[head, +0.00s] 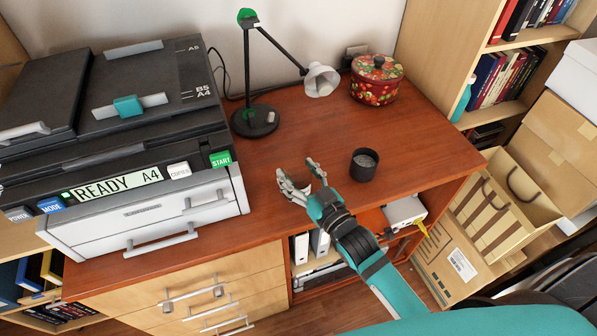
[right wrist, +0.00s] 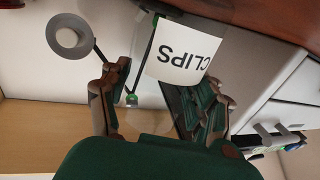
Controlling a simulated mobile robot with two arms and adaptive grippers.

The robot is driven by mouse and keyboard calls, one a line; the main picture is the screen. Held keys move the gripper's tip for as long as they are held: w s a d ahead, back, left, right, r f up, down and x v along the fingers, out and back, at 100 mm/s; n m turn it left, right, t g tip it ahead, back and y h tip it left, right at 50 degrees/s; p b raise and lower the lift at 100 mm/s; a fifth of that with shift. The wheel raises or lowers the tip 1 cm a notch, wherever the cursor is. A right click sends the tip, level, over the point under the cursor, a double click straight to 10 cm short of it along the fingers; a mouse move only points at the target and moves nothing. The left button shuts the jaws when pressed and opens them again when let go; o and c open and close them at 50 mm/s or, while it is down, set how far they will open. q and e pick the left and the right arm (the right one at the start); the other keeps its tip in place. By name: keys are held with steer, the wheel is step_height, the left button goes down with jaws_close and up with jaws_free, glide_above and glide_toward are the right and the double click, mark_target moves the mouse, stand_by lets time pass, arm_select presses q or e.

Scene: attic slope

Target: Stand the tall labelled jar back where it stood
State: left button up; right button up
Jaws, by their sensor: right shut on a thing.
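The tall jar, with a white label reading CLIPS (right wrist: 182,55), is between the fingers of my right gripper (right wrist: 158,95) in the right wrist view. The lettering is upside down there, as are the lamp and desk, so the jar looks roughly upright. Its body is clear and hard to make out. In the head view my right gripper (head: 303,178) is shut on it over the front part of the desk (head: 300,130), left of a dark cup. The jar is barely visible there, and I cannot tell whether it touches the desktop. My left gripper is not in view.
A dark cup (head: 364,165) stands right of the gripper. A desk lamp (head: 255,119) and a red flowered pot (head: 376,80) stand behind. A large printer (head: 140,150) fills the left. Bare desktop lies between lamp and cup.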

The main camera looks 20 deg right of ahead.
steer(key=o, duration=1.4)
steer(key=shift+o, duration=0.3)
steer(key=shift+o, duration=0.7)
steer(key=shift+s, duration=0.1)
steer(key=shift+p+v, duration=1.7)
steer(key=shift+v, duration=2.7)
